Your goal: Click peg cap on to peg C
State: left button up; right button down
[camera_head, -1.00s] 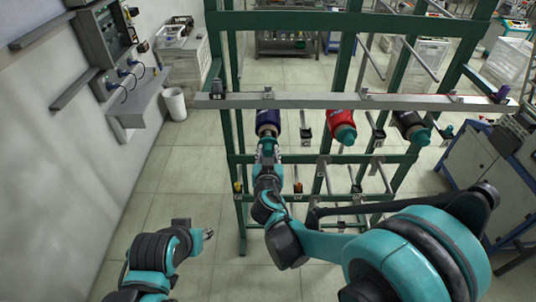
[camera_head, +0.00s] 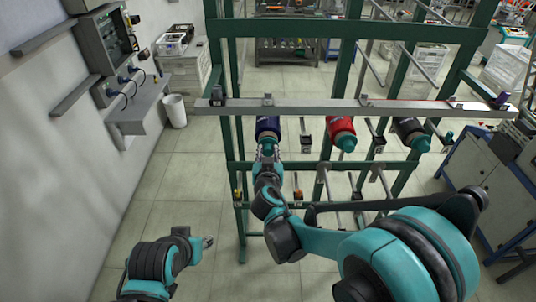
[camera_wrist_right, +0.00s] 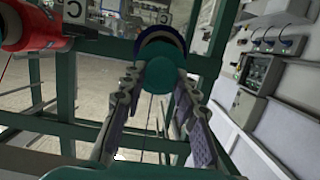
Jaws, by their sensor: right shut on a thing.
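The peg cap (camera_wrist_right: 162,76) is a round teal piece at the end of the dark blue bobbin (camera_head: 267,127), which hangs at the left end of the rack's upper row. My right gripper (camera_wrist_right: 160,84) is shut on the cap, one finger on each side. The peg itself is hidden. My left gripper (camera_head: 208,242) hangs low and away from the rack; its jaws are too small to judge.
A red bobbin (camera_head: 341,130) and a black bobbin (camera_head: 409,129), both with teal caps, hang to the right. The green rack (camera_head: 240,190) has a metal rail (camera_head: 350,107) and lower bare pegs. Open floor lies left of the rack, before a wall cabinet (camera_head: 102,55).

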jog(key=shift+w, duration=0.75)
dwell(0.4)
jog(key=c, duration=1.1)
grip_release()
jog(key=shift+o, duration=0.2)
jog(key=v, duration=1.2)
jog(key=s+d+f+m+g+h+b, duration=0.1)
jog(key=s+d+f+g+b, duration=0.1)
jog(key=s+d+f+b, duration=0.45)
jog(key=s+d+f+g+h+b, duration=0.1)
jog(key=d+f+g+b, duration=0.2)
jog(key=d+f, duration=0.45)
jog(key=s+d+f+g+y+b, duration=0.1)
jog(key=s+d+f+b, duration=0.1)
jog(key=s, duration=0.3)
jog(key=s+d+f+n+g+y+b, duration=0.1)
jog(key=s+f+g+b, duration=0.1)
jog(key=s+f, duration=0.2)
jog(key=shift+s+d+f+b, duration=0.25)
jog(key=shift+s+d+b, duration=0.15)
jog(key=shift+s, duration=0.8)
